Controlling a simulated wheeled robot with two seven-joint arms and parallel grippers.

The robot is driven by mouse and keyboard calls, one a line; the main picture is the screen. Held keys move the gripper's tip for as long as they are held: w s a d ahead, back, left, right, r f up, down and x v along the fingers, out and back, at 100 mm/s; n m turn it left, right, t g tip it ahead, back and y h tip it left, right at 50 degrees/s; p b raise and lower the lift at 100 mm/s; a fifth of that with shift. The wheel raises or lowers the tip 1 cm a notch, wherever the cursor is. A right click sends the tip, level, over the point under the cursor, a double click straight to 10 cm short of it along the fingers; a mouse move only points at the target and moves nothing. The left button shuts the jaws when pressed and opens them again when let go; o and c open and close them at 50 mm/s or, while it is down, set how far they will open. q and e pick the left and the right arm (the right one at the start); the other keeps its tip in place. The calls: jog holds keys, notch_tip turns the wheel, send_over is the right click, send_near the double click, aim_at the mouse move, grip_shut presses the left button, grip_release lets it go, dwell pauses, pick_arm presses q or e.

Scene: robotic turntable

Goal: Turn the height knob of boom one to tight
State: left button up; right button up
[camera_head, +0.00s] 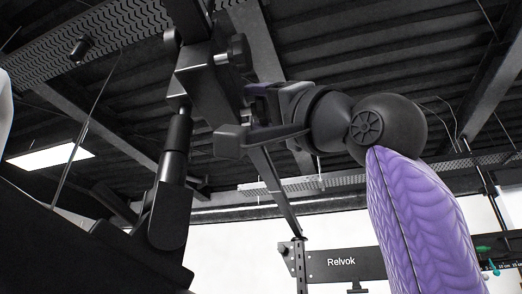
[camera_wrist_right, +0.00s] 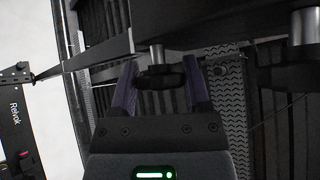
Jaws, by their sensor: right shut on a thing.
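My right gripper (camera_head: 252,97) comes in from the right and reaches the dark metal boom (camera_head: 205,85). In the right wrist view, its two purple-edged fingers (camera_wrist_right: 160,82) are shut on a black knob (camera_wrist_right: 160,76), one finger on each side. A short silver shaft (camera_wrist_right: 157,54) joins this knob to the dark bar above it. In the head view the held knob is mostly hidden by the fingers. A second black knob (camera_head: 240,50) on a silver shaft sits higher on the boom, apart from the gripper. My left gripper is not in view.
A black cylinder post (camera_head: 176,150) stands left of the gripper. A Relvok rack (camera_head: 345,262) is in the background.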

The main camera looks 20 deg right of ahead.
jog(key=m+h, duration=0.2)
jog(key=m, duration=0.1)
jog(key=m+h+p, duration=0.1)
jog(key=m+h, duration=0.2)
jog(key=shift+r, duration=0.15)
jog(key=m+g+h+p, duration=0.2)
jog(key=m, duration=0.2)
jog(key=shift+m+g+h+p, duration=0.4)
jog(key=shift+m+g+h, duration=0.1)
jog(key=shift+m+h, duration=0.15)
